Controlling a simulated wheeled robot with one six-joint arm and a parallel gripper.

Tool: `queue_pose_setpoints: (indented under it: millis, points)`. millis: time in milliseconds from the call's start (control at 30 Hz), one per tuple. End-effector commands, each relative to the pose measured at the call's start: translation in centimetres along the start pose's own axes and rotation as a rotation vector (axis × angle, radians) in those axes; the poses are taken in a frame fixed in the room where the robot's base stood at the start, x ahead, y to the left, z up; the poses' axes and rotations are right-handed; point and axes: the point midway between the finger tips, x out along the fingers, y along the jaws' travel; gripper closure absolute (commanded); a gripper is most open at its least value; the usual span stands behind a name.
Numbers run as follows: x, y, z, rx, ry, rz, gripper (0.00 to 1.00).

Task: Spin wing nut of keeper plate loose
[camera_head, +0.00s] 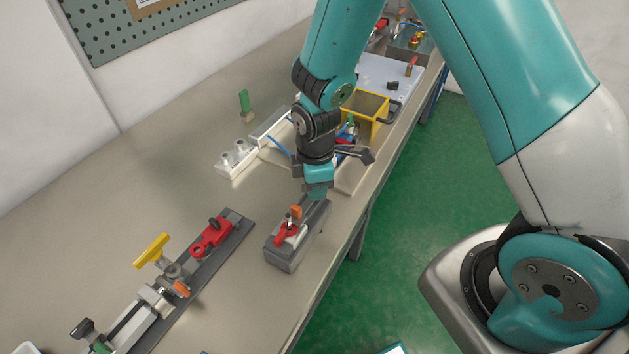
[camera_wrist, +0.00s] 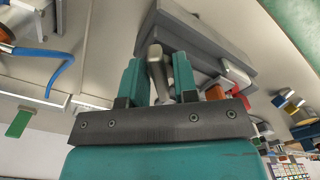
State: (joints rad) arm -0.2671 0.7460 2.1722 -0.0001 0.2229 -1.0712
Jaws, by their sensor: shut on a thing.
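My gripper (camera_head: 317,192) points down at the far end of a dark grey block (camera_head: 290,257) on the bench. In the wrist view, my gripper (camera_wrist: 158,72) has its teal fingers closed about an upright, rounded grey metal piece (camera_wrist: 157,60), which looks like a wing of the wing nut. The block (camera_wrist: 205,42) lies just beyond the fingertips. A red lever (camera_head: 289,232) and an orange tab (camera_head: 296,214) sit on the block, beside my gripper. The keeper plate cannot be told apart from the block, and the gripped piece is hidden in the head view.
A dark rail (camera_head: 228,238) with a red clamp (camera_head: 211,238) and a yellow handle (camera_head: 152,250) lies to the left. A white fixture (camera_head: 235,158) and a yellow bin (camera_head: 366,113) stand behind my gripper. The bench's right edge is close to the block.

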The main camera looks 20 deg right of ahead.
Motion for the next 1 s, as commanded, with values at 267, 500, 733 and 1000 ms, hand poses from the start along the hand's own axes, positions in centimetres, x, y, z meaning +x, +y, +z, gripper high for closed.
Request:
queue_pose_setpoints:
  millis: [267,500,733,1000]
  points:
    - [0.06,-0.10,0.12,-0.013,-0.003,-0.003,1.00]
    - [0.03,-0.09,0.12,-0.286,-0.003,-0.004,1.00]
    - [0.07,-0.09,0.12,-0.430,-0.003,-0.004,1.00]
    - [0.06,-0.09,0.12,-0.471,-0.003,-0.005,1.00]
